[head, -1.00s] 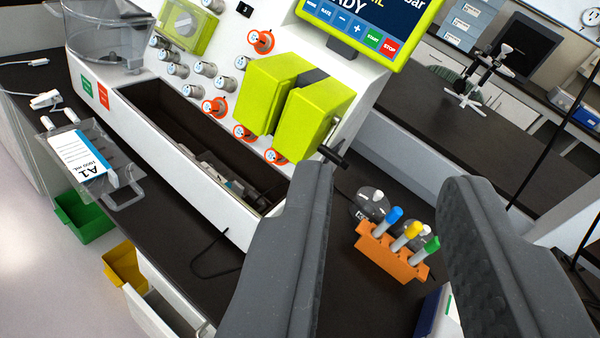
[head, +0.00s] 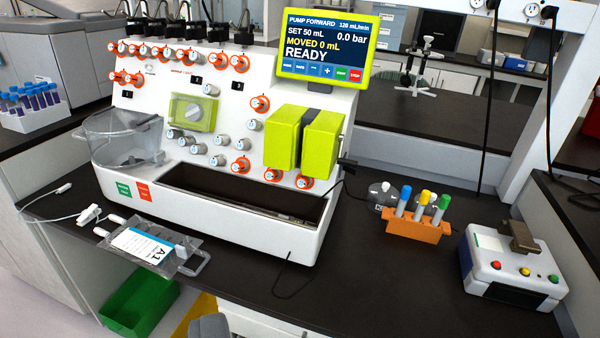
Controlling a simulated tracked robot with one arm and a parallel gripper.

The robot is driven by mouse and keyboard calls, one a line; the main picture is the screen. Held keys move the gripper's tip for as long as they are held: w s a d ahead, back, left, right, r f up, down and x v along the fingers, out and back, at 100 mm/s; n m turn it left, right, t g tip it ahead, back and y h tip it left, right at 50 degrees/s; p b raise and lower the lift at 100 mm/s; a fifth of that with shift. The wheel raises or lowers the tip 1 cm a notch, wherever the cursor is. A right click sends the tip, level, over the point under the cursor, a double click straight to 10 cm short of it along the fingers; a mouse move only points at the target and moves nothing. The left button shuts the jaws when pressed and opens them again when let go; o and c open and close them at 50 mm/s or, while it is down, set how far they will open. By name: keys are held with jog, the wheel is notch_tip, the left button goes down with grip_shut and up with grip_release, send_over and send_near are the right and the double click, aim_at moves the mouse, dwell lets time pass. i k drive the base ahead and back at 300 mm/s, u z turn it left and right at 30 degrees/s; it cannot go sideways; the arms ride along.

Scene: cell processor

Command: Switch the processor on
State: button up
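The white cell processor (head: 240,222) stands on the dark bench, left of centre. A green button (head: 124,189) and a red button (head: 143,191) sit side by side on its low front left. Its lime-framed screen (head: 322,48) is lit and reads PUMP FORWARD, SET 50 mL, MOVED 0 mL, READY, 0.0 bar. A row of on-screen keys runs along its bottom, with a green START and a red STOP at the right. Only a grey tip of my gripper (head: 208,326) seems to show at the bottom edge, below and apart from the processor; the rest is out of frame.
A bag labelled A1 (head: 145,246) lies at the bench's front left. An orange rack (head: 418,226) with capped tubes and a small white device (head: 512,272) stand to the right. A green bin (head: 138,303) is below the bench edge. The bench before the processor is mostly clear.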

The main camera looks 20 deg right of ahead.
aim_at(351, 171)
jog(key=u, duration=1.55)
jog(key=k, duration=0.75)
jog(key=z, duration=1.6)
jog(key=i, duration=1.4)
jog(key=u, duration=0.05)
